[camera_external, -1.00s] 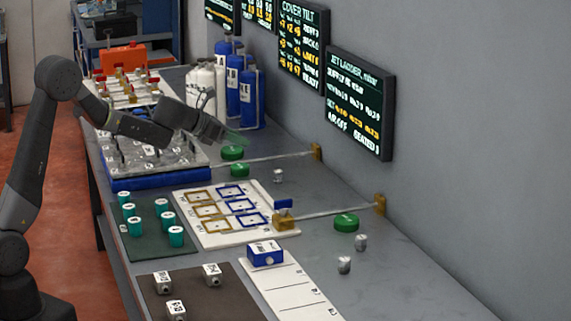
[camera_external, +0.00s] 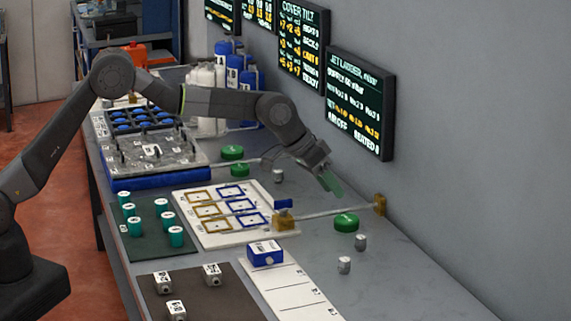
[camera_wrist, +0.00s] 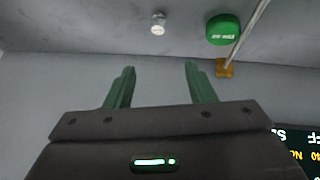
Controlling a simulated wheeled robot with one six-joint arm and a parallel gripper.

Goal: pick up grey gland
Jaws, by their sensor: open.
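Small grey cylinders that look like glands stand on the grey bench: one near the far rod (camera_external: 278,176), one beside the near green disc (camera_external: 360,242), and one nearer the camera (camera_external: 344,265). I cannot tell which the task means. My gripper (camera_external: 331,182) has green fingers and is raised over the wall side of the bench, above the near rod. In the wrist view my gripper (camera_wrist: 158,70) is open and empty. One grey gland (camera_wrist: 158,23) shows there beyond the fingertips, roughly centred between them and apart from them.
A green disc (camera_external: 346,222) sits near the glands; it also shows in the wrist view (camera_wrist: 223,30). A rod runs from a brass bracket (camera_external: 380,205). A blue block (camera_external: 266,253) stands on a white strip. Bench right of the glands is clear.

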